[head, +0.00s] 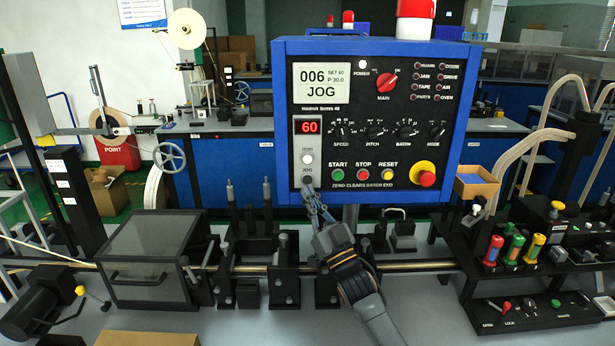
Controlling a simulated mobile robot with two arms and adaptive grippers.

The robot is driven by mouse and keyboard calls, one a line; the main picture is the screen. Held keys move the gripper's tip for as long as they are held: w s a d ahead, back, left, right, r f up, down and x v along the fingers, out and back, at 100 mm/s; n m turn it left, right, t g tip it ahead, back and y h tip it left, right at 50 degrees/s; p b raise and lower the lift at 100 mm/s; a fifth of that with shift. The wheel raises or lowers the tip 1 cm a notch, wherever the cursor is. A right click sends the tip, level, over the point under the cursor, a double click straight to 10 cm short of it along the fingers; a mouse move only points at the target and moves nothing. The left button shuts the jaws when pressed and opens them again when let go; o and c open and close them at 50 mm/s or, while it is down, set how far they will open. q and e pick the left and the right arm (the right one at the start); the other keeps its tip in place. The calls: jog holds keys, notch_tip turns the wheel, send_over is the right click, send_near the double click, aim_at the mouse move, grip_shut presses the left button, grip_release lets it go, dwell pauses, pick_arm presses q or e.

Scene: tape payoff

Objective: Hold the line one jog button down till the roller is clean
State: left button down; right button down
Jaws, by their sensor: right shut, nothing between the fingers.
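The blue control box (459,120) stands upright in the middle of the head view. Its screen (322,84) reads 006, SET 60, P 30.0 and JOG. The jog button (307,180) is low on the left of its face, below a white zero button (307,158). My right gripper (309,190) is shut and empty, its fingertips at the jog button and partly covering it. I cannot tell how deep the button is pressed. The roller and its surface cannot be made out clearly. My left gripper is not in view.
Start (338,168), stop (363,168) and reset (389,168) buttons and a red emergency knob (426,175) sit right of the jog button. A metal shaft (420,266) runs across the bench below. A dark covered box (150,262) is at left, colored handles (513,248) at right.

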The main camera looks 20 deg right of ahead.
jog(key=s, duration=0.1)
jog(key=s+p, duration=0.1)
jog(key=shift+s+a, duration=0.3)
jog(key=shift+a, duration=0.05)
